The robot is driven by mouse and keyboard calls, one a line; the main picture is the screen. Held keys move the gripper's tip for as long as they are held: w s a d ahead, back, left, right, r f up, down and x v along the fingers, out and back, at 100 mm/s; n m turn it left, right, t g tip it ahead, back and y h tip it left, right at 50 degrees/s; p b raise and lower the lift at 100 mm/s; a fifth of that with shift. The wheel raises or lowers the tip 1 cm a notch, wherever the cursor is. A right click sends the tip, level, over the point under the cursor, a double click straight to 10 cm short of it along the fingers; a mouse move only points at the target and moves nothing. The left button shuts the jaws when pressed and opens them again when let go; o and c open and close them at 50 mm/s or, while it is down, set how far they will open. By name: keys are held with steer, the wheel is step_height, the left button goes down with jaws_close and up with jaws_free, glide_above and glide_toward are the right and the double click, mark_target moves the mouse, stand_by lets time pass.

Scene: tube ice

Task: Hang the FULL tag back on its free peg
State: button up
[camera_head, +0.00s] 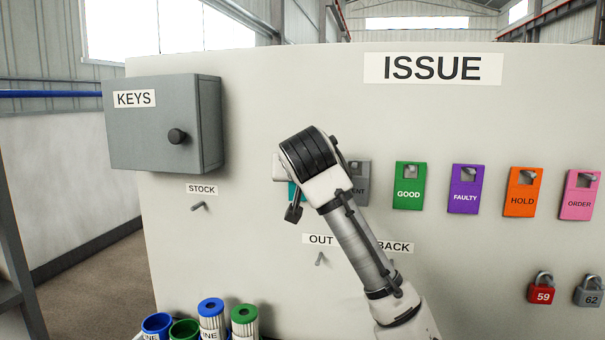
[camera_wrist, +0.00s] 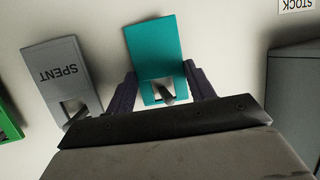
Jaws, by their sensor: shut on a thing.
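A teal tag (camera_wrist: 152,45) sits between the two dark fingers of my gripper (camera_wrist: 160,72) in the wrist view, with the fingers at its side edges. No lettering shows on the part I see, so I cannot read it as FULL. A grey peg (camera_wrist: 167,95) shows in the tag's cut-out; I cannot tell how far it passes through. In the head view only a sliver of the teal tag (camera_head: 292,194) shows, left of my wrist, close to the board.
A grey SPENT tag (camera_wrist: 65,72) hangs beside the teal tag, close to one finger. GOOD (camera_head: 408,186), FAULTY (camera_head: 465,190), HOLD (camera_head: 522,192) and ORDER (camera_head: 579,195) tags hang to the right. The KEYS box (camera_head: 150,130) juts out at left. Pegs show under STOCK (camera_head: 199,206) and OUT (camera_head: 320,259).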

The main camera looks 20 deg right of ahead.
steer(key=o, duration=1)
steer(key=shift+a, duration=0.1)
steer(key=shift+o, duration=0.2)
steer(key=b+v, duration=0.4)
steer(key=v, duration=1)
